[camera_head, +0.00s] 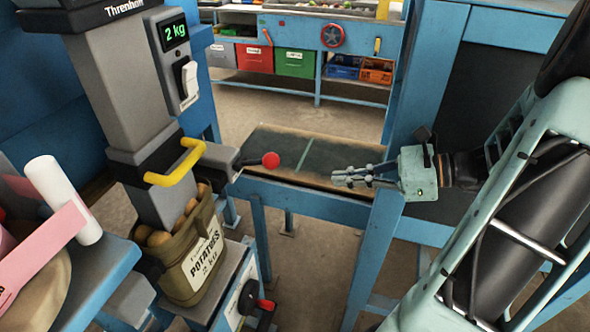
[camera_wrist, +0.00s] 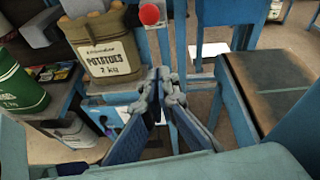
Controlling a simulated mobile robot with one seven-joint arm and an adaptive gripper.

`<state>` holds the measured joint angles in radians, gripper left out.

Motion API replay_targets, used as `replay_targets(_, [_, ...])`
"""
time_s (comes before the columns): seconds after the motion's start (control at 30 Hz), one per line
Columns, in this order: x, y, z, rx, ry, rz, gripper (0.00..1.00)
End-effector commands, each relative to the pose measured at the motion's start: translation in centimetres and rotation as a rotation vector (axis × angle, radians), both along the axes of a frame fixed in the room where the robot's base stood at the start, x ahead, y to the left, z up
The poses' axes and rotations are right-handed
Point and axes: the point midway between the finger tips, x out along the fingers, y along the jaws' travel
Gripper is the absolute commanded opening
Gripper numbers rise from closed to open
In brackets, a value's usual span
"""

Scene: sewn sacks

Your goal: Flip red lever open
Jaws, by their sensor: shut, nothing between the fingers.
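A red ball knob (camera_head: 271,160) sits on the end of a short dark lever, which sticks out to the right from the grey filling machine. The knob also shows at the top of the wrist view (camera_wrist: 149,14). Another red-handled lever (camera_head: 266,304) is on a box low beside the scale base. My gripper (camera_head: 338,179) is shut and empty, right of the red knob and apart from it, pointing left. In the wrist view its fingers (camera_wrist: 162,84) meet just right of the potato sack.
A dark conveyor belt (camera_head: 313,160) on a blue frame lies behind my gripper. A blue post (camera_head: 375,250) stands below the gripper.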

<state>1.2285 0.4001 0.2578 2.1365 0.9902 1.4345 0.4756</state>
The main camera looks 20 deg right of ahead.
Motion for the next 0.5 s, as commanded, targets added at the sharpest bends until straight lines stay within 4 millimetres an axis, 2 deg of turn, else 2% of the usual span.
replay_targets(0.17, [0.7, 1.2, -0.5, 0.001, 0.000, 0.005, 0.00])
replay_targets(0.5, [4.3, 6.7, -2.9, 0.003, 0.001, 0.006, 0.00])
